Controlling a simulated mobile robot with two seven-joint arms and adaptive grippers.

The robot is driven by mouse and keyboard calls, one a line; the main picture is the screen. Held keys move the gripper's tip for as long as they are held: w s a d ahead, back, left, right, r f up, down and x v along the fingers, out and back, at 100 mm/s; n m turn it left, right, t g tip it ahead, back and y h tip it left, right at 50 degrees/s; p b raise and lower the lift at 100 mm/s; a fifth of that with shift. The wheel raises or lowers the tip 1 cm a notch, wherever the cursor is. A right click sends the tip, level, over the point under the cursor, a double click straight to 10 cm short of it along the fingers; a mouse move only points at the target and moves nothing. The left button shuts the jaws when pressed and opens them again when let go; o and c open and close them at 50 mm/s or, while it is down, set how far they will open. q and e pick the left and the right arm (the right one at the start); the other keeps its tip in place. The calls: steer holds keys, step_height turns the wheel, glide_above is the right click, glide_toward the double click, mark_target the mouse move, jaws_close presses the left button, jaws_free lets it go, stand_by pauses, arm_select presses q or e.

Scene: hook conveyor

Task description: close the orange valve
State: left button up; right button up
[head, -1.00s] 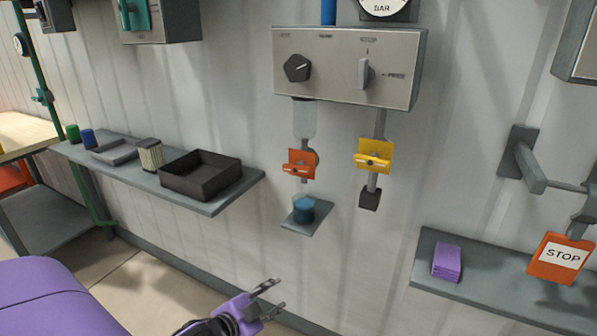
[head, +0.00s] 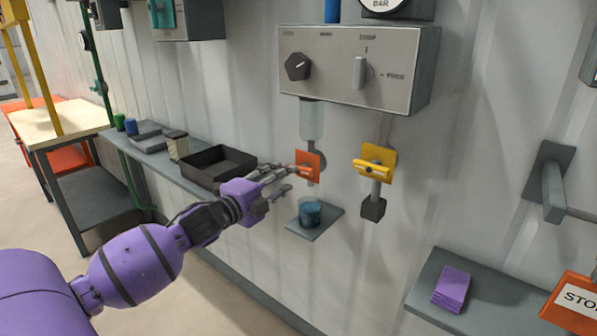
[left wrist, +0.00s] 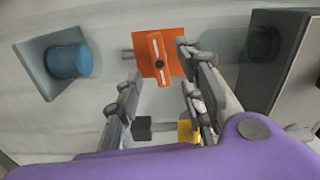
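The orange valve (head: 313,163) is on the short pipe under the left end of the grey control box. In the left wrist view its orange plate (left wrist: 174,43) and its bar handle (left wrist: 158,62) lie ahead of my fingers. The handle lies across the pipe. My left gripper (head: 294,180) is open, its fingers pointing at the valve from the left; in the left wrist view its fingers (left wrist: 155,82) are spread apart with nothing between them. The upper fingertip overlaps the handle in the head view, and I cannot tell whether it touches. My right gripper is not in view.
A yellow valve (head: 375,163) hangs to the right, on the other pipe. A blue cup (head: 309,212) stands on a small shelf (head: 325,226) below the orange valve. The control box (head: 340,68) is above. A shelf with a dark tray (head: 217,180) is behind my arm.

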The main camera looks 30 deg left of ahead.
mark_target(300, 170)
arm_select(q)
steer(key=w, duration=0.6)
steer(key=shift+w+d, duration=0.2)
steer(key=shift+w, duration=0.15)
steer(key=shift+w+f, duration=0.1)
steer(key=shift+w, duration=0.1)
jaws_close()
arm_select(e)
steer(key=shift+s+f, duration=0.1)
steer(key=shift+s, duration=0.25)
